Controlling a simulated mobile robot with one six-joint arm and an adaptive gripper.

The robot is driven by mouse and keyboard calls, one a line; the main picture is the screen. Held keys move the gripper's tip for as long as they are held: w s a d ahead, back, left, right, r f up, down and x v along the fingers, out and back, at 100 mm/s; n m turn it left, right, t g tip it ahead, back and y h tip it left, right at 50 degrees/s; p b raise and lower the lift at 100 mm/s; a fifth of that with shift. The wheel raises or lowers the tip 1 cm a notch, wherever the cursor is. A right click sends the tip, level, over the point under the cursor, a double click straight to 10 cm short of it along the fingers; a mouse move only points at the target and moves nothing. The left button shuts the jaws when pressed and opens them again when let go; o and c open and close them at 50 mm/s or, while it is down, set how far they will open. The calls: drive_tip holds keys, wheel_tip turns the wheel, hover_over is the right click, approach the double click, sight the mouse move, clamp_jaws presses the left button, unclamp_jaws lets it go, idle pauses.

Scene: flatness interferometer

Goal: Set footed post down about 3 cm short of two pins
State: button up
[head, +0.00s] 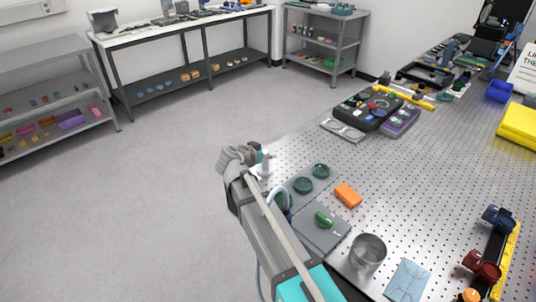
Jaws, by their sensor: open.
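My arm rises from the bottom edge to a grey wrist with a teal cap beside the near-left table edge in the head view. I cannot make out the gripper's fingers or anything between them. I cannot single out the footed post or the two pins for sure. A small pale upright piece (265,165) shows by the wrist, and I cannot tell whether it is a post or part of my arm. Dark green round pieces (321,170) (303,185) lie on a grey plate at the table's left edge.
The perforated metal table (420,170) has a wide clear middle. Near its front are an orange block (347,195), a green piece (323,218), a metal cup (367,254) and a blue sheet (408,280). A yellow ruler (508,262) and dark red fitting (482,267) stand right.

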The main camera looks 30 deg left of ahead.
drive_tip(key=p+v, duration=0.5)
drive_tip(key=v, duration=0.7)
idle(0.5)
